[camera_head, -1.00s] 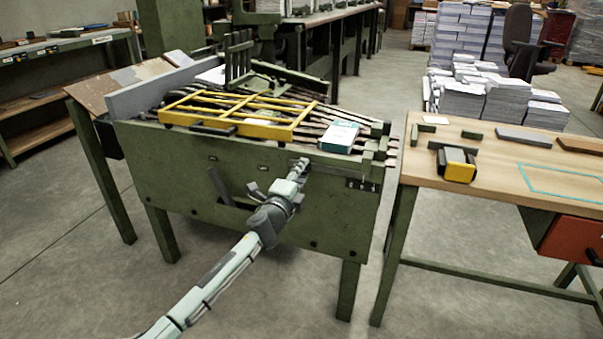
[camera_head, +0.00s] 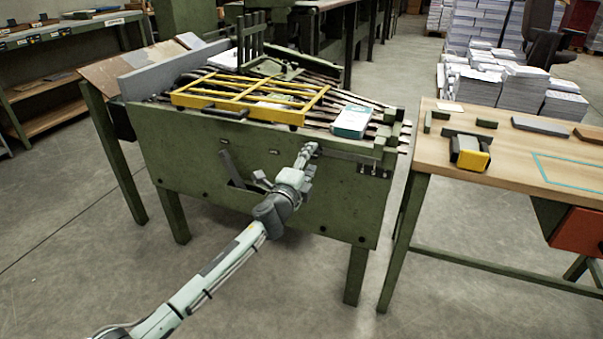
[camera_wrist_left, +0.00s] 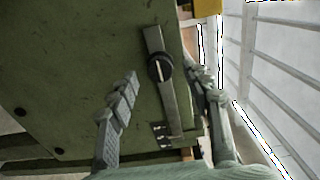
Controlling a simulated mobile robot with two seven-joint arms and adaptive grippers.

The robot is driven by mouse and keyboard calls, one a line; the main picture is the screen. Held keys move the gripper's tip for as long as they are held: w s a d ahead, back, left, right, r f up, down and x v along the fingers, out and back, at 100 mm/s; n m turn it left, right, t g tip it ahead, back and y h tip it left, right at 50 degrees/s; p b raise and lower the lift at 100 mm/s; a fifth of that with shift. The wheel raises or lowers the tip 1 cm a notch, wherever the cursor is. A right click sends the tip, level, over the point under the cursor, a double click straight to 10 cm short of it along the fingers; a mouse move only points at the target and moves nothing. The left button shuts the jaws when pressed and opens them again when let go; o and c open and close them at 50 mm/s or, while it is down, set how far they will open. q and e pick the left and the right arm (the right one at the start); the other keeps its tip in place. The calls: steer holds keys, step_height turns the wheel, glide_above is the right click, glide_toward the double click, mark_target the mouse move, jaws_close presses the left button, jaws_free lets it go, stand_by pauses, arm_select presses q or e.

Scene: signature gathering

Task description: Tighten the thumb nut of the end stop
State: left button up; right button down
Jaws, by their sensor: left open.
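The end stop is a long grey metal bar (camera_wrist_left: 172,98) on the green front panel of the machine. In the left wrist view its round dark thumb nut (camera_wrist_left: 160,68), with a light raised strip across it, sits on the bar. My left gripper (camera_wrist_left: 165,85) is open, with one finger on each side of the bar and nut. I see no finger closed on the nut. In the head view my left gripper (camera_head: 309,150) is at the upper front of the panel, by the bar (camera_head: 346,154); the nut cannot be made out there. My right gripper is not in view.
A yellow frame (camera_head: 248,96) and a teal-and-white stack (camera_head: 351,121) lie on the machine (camera_head: 225,160). A wooden table (camera_head: 525,150) stands at the right, with a yellow-and-black block (camera_head: 470,153). Open floor lies between machine and table.

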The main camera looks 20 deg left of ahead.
arm_select(q)
steer(key=s, duration=1)
steer(key=shift+a, duration=0.15)
steer(key=s+a+f+n+g+y+p, duration=0.1)
steer(key=s+a+f+n+g+y, duration=0.2)
steer(key=s+f+n, duration=0.4)
steer(key=s+a+f+n+g+y, duration=0.1)
steer(key=s+a+f+n+g, duration=0.3)
steer(key=s+f, duration=0.4)
steer(key=s+d+f+n+g+h, duration=0.1)
steer(key=s+f+n+g, duration=0.2)
steer(key=s, duration=0.6)
steer(key=s+d+f+n+g+h, duration=0.1)
steer(key=s+d+f+n+g, duration=0.1)
steer(key=s+f+g, duration=0.3)
steer(key=s+f+n, duration=0.1)
steer(key=s+f, duration=0.2)
steer(key=s, duration=0.1)
steer(key=shift+s+p, duration=0.35)
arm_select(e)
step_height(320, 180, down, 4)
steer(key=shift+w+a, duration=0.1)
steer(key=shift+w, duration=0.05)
